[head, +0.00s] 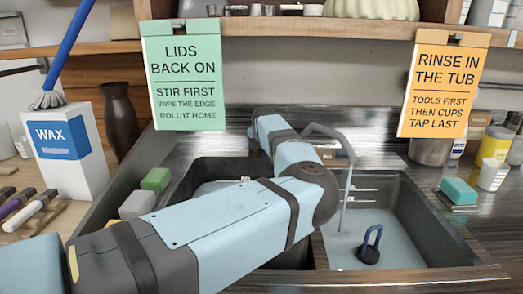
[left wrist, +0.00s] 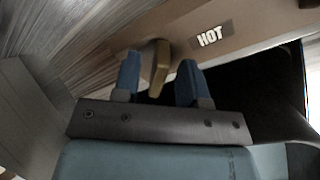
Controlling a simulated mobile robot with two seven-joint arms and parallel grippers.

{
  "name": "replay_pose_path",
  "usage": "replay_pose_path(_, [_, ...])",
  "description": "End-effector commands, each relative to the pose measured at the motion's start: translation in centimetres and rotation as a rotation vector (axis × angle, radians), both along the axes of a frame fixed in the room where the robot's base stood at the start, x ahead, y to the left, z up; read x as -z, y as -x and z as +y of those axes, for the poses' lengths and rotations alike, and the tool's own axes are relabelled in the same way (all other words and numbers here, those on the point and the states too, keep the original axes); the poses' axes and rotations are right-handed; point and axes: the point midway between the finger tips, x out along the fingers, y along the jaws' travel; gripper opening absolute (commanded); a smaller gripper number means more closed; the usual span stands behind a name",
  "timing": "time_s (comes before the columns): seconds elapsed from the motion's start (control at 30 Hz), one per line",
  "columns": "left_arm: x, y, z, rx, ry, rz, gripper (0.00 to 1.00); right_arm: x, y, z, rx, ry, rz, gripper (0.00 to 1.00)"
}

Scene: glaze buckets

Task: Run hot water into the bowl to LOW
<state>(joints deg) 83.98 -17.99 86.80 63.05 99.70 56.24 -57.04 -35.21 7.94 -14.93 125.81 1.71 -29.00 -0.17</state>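The sink's right bowl (head: 400,212) has pale marks on its back wall and a light blue-grey bottom. A plug with a blue loop handle (head: 369,246) sits in it. A grey tap spout (head: 330,133) arches above, with a thin pale line running down from it; I cannot tell whether that is water. In the left wrist view my left gripper (left wrist: 158,65) is open, its blue fingers on either side of a brass-coloured lever (left wrist: 161,58), beside a HOT label (left wrist: 213,35). In the head view my left arm crosses the sink and its fingertips cannot be made out. My right gripper is not in view.
A green sign (head: 185,75) and an orange sign (head: 445,80) hang from the shelf. A WAX box (head: 68,150) stands left, with sponges (head: 145,190) by the sink. A teal block (head: 458,190) and a yellow tub (head: 494,143) stand right.

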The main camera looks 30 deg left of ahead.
Motion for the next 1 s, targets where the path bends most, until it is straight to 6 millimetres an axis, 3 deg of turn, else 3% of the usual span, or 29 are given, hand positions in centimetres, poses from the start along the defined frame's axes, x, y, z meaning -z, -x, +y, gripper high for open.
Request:
replay_pose_path(0.03, [0.00, 0.00, -0.01, 0.000, 0.000, 0.000, 0.35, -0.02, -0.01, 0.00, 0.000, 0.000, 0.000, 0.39])
replay_pose_path(0.2, [0.00, 0.01, -0.02, 0.000, 0.000, 0.000, 0.00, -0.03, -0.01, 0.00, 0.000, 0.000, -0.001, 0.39])
replay_pose_path(0.37, [-0.02, 0.01, -0.01, -0.009, 0.007, -0.004, 0.00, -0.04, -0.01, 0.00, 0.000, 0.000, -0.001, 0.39])
replay_pose_path(0.7, [-0.15, 0.01, 0.29, -0.209, 0.132, -0.081, 0.00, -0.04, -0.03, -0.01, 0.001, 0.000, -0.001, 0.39])
replay_pose_path(0.97, [-0.15, 0.01, 0.28, -0.218, 0.138, -0.084, 0.00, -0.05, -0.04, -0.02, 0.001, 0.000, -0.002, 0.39])
replay_pose_path(1.0, [-0.15, 0.01, 0.28, -0.218, 0.138, -0.084, 0.16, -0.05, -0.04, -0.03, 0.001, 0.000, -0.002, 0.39])
